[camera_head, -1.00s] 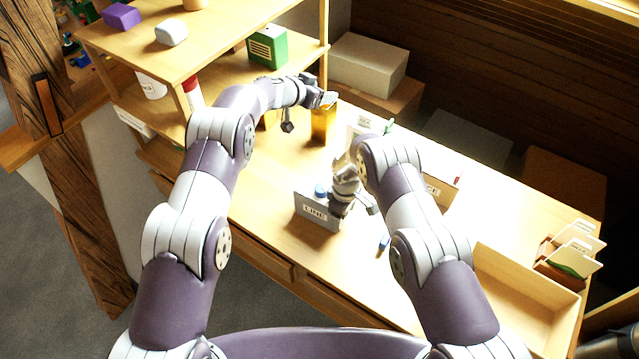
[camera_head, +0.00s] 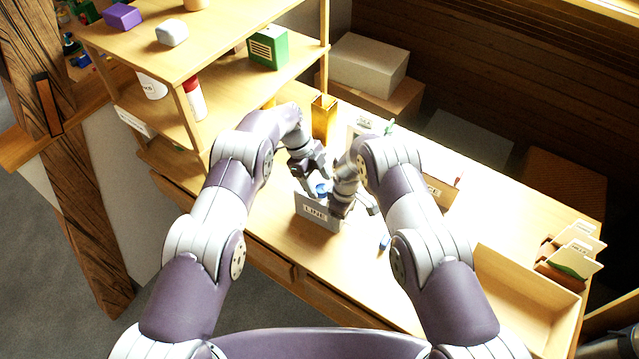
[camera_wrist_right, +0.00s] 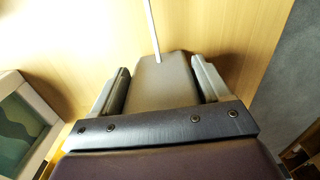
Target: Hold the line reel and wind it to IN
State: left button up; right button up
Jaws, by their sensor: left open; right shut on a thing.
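The line reel (camera_head: 314,212) is a grey box with a "LINE" label on its front, standing on the wooden bench. A blue knob (camera_head: 321,189) sits on top of it. My right gripper (camera_head: 346,208) is at the reel's right side, shut on it. In the right wrist view, a grey body (camera_wrist_right: 165,88) with a thin pale rod sits between the two fingers. My left gripper (camera_head: 312,178) is open, just above and beside the blue knob. I cannot tell whether it touches the knob. The knob's setting and any IN mark cannot be read.
A yellow open-topped holder (camera_head: 323,118) stands behind the reel. A small blue piece (camera_head: 384,242) lies to the right. A wooden tray (camera_head: 525,290) is at the front right, and a shelf unit (camera_head: 200,60) at the back left. The bench's front edge is close to the reel.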

pick_arm(q)
jog(key=shift+x, duration=0.8)
jog(key=shift+c, duration=0.3)
jog(key=c, duration=1)
jog(key=shift+w+m+g, duration=0.1)
jog(key=shift+m+g, duration=0.2)
jog(key=shift+m, duration=0.5)
jog(key=o, duration=1.1)
jog(key=shift+c, duration=0.2)
jog(key=shift+r, duration=0.1)
jog(key=v, duration=1.1)
jog(key=shift+r, duration=0.4)
